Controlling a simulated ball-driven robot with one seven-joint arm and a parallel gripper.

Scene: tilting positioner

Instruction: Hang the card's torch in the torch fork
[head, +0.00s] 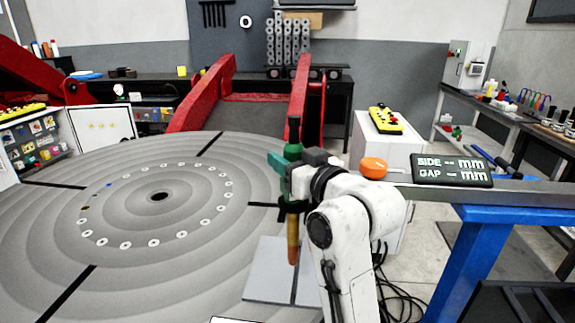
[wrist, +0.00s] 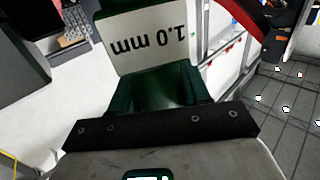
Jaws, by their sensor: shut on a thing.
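My gripper (head: 292,170) is shut on a green torch in the head view. The torch's brown, tapering lower part (head: 293,238) hangs down below the gripper, roughly upright, beside the edge of the big round table. In the wrist view, the torch's green body (wrist: 160,88) sits at the gripper, with a pale label (wrist: 150,42) that reads "1.0 mm" upside down. A dark display (head: 452,171) reads SIDE and GAP with dashes in place of numbers. I cannot make out the torch fork or the card with certainty.
The grey round table (head: 130,250) with a ring of pale holes fills the left. Red arms (head: 205,95) rise behind it. A blue stand (head: 470,255) carries a grey beam on the right. A white cabinet (head: 385,145) bears a yellow control box. Cables lie on the floor.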

